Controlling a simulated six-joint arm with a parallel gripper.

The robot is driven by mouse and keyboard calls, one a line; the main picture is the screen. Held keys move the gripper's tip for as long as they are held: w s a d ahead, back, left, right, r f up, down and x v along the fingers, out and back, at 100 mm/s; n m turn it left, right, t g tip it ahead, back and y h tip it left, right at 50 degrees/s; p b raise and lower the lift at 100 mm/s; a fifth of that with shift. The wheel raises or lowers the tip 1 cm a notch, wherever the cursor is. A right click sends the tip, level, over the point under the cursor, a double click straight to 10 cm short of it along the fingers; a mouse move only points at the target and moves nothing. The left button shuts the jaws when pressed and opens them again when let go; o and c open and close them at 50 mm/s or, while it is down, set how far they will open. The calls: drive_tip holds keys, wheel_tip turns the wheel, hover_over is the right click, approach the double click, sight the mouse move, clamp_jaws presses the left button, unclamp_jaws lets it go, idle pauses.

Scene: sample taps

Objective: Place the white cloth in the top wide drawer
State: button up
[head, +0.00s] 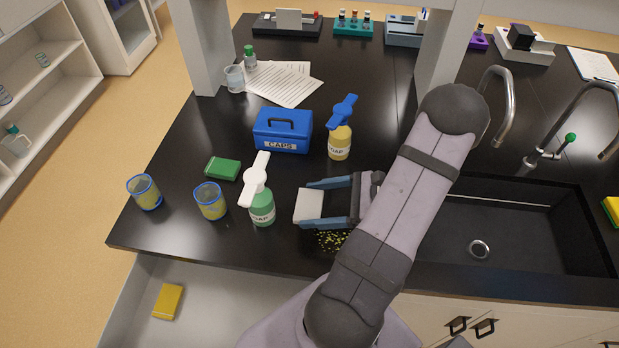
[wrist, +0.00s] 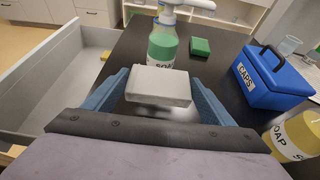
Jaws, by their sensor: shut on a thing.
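The white cloth (head: 309,205) is a small folded block. It also shows in the wrist view (wrist: 158,86). My gripper (head: 325,200), with blue fingers, is shut on it above the counter, near the front edge. The cloth lies between the fingertips, beside the green soap bottle (head: 262,206). The wide drawer (head: 220,293) is pulled open below the counter's front edge, and its left part is in view. A yellow sponge (head: 168,301) lies inside it. The wrist view shows the open drawer (wrist: 45,85) at the left. My arm hides part of the counter front.
A blue CAPS box (head: 283,131), a yellow soap bottle (head: 340,142), a green sponge (head: 223,169) and two blue-rimmed cups (head: 210,201) (head: 145,192) stand on the counter (head: 180,150). Yellow crumbs (head: 330,240) lie below my gripper. A sink (head: 500,225) is at the right.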

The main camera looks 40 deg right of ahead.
drive_tip(key=shift+s+a+p, duration=0.1)
drive_tip(key=shift+s+a, duration=0.3)
drive_tip(key=shift+s, duration=0.5)
drive_tip(key=shift+s+a+p, duration=0.15)
drive_tip(key=shift+s+a, duration=0.2)
drive_tip(key=shift+s, duration=0.6)
drive_tip(key=shift+s+a+p, duration=0.1)
drive_tip(key=shift+s+a, duration=0.3)
drive_tip(key=shift+s, duration=0.5)
drive_tip(key=shift+w, duration=0.1)
